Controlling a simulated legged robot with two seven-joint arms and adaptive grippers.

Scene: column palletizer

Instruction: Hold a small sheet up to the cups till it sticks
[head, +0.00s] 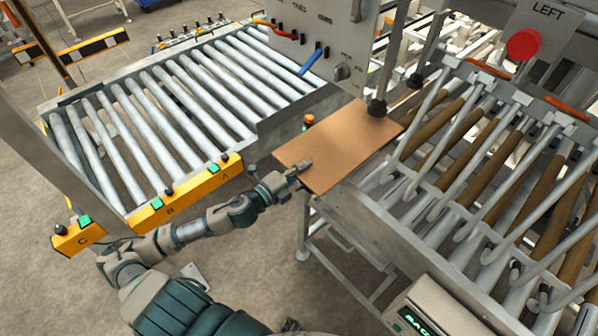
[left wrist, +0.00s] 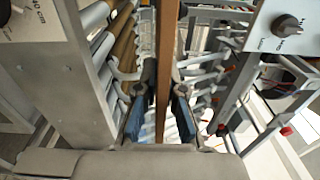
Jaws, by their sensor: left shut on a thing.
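The small sheet (head: 342,148) is a flat brown board, held out roughly level beside the roller frame on the right. My left gripper (head: 299,170) is shut on its near left edge. In the left wrist view the sheet (left wrist: 168,60) shows edge-on between the two fingers of my left gripper (left wrist: 162,100). A dark suction cup (head: 377,107) on a rod is over the sheet's far right part. It looks close to or against the top face; I cannot tell if they touch. Another dark cup (head: 415,81) hangs farther back, clear of the sheet. My right gripper is not in view.
A roller conveyor (head: 180,95) with a yellow button rail (head: 185,192) lies to the left. A grey control panel (head: 318,35) hangs behind the sheet. A metal frame with bars and brown rolls (head: 490,150) and a red button (head: 523,44) stand at right.

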